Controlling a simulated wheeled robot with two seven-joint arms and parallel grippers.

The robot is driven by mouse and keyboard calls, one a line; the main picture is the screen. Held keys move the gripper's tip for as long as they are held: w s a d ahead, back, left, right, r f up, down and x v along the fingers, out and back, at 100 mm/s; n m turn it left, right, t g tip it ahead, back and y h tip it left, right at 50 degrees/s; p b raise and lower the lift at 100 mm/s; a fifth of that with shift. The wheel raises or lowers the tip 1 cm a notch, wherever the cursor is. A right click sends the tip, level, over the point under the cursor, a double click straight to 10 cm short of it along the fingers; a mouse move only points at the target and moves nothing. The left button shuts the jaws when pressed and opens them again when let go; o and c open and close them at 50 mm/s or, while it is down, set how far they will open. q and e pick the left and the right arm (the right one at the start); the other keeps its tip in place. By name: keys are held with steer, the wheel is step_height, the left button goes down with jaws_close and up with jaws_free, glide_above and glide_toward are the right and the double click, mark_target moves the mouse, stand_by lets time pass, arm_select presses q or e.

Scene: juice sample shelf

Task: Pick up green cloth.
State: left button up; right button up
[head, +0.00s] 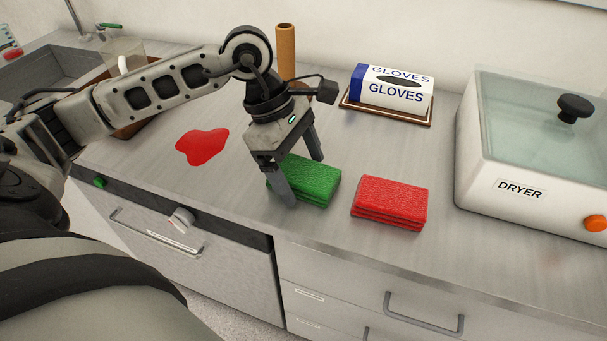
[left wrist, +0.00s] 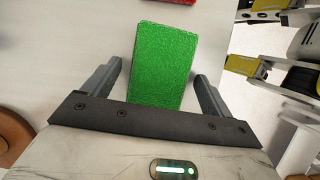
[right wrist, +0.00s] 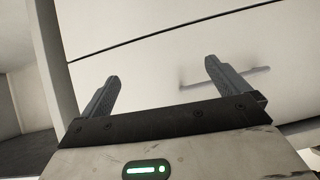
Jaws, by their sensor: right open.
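The green cloth (head: 318,184) lies folded in a thick stack on the counter, left of a similar red stack. My left gripper (head: 304,180) points down over its left end, with one finger at the near side and one at the far side. In the left wrist view the green cloth (left wrist: 163,62) reaches in between the two open fingers, with a gap visible on each side. My right gripper (right wrist: 161,70) is open and empty in front of a pale drawer front; it does not show in the head view.
The red cloth stack (head: 390,203) lies close to the right of the green one. A red spill (head: 202,146) is to the left. A glove box (head: 393,90) on a tray and a brown cylinder (head: 286,50) stand behind. The dryer (head: 520,191) fills the right side.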

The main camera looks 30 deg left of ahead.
arm_select(q)
steer(key=c, duration=0.9)
steer(key=shift+r, duration=0.1)
steer(key=shift+r, duration=0.6)
steer(key=s+a+r+b, duration=0.1)
steer(key=s+r+b, duration=0.1)
steer(key=s+r, duration=0.2)
steer(key=s+a+r+b, duration=0.1)
steer(key=s+r+b, duration=0.2)
steer(key=s, duration=0.2)
steer(key=s+a+r+b, duration=0.2)
steer(key=s+r, duration=0.2)
steer(key=shift+s+r, duration=0.2)
steer(key=shift+r, duration=0.1)
arm_select(e)
steer(key=f, duration=0.1)
steer(key=a+f, duration=0.1)
steer(key=shift+w+f+m+t+y, duration=0.15)
steer(key=shift+f+m+t+y, duration=0.15)
steer(key=shift+m+t+y, duration=0.1)
arm_select(q)
steer(key=shift+o, duration=0.5)
